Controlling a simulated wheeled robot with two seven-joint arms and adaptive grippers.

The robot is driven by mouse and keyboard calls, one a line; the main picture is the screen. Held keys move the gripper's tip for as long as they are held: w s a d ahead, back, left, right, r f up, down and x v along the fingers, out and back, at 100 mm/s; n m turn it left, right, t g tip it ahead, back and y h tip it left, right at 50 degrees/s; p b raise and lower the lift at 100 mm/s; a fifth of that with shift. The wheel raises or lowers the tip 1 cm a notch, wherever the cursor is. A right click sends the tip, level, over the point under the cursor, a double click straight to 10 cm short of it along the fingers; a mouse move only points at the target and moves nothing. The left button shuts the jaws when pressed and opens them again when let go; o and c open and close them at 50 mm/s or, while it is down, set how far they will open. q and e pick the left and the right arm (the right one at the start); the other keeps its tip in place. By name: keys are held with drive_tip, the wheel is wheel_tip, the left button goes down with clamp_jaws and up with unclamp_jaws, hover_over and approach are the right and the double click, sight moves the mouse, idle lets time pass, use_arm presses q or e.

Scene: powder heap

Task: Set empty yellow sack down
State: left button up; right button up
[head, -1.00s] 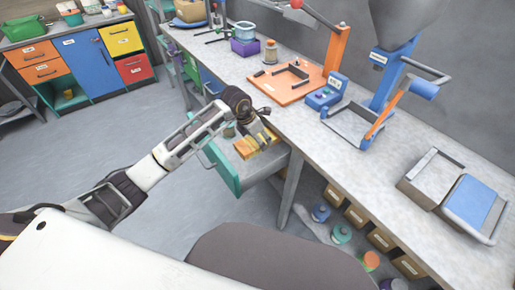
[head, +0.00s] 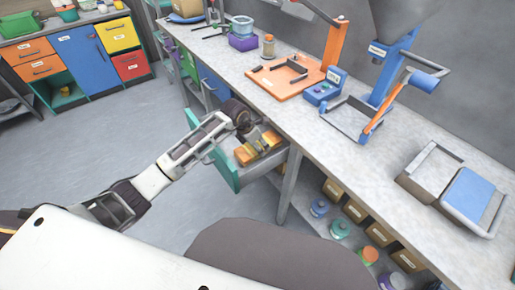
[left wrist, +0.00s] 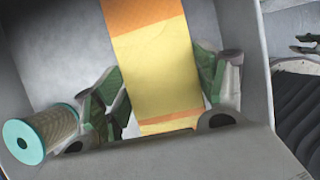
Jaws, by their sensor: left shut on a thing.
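The empty yellow sack (head: 266,146), yellow with orange bands, is in the open drawer (head: 226,168) with the teal front, under the bench. My left gripper (head: 254,138) reaches down over the drawer and is shut on the sack. In the left wrist view the sack (left wrist: 153,62) runs between the two green-grey fingers of the gripper (left wrist: 160,98), against the grey drawer inside. How far the sack rests on the drawer floor I cannot tell. My right gripper is not in view.
A spool with a teal end (left wrist: 38,136) lies beside the left finger. The bench top (head: 330,140) runs above the drawer on the right, with an orange tray (head: 287,80) and a blue-framed machine (head: 385,75). Several jars and boxes stand below the bench. Open floor lies left.

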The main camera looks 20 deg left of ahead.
use_arm(q)
wheel_tip(320, 180, down, 2)
drive_tip(key=shift+f, duration=0.2)
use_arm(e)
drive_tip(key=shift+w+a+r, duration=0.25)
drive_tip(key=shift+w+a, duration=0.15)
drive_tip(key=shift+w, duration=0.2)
use_arm(q)
drive_tip(key=shift+f, duration=0.15)
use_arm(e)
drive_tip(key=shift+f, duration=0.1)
use_arm(q)
drive_tip(key=o, duration=1.1)
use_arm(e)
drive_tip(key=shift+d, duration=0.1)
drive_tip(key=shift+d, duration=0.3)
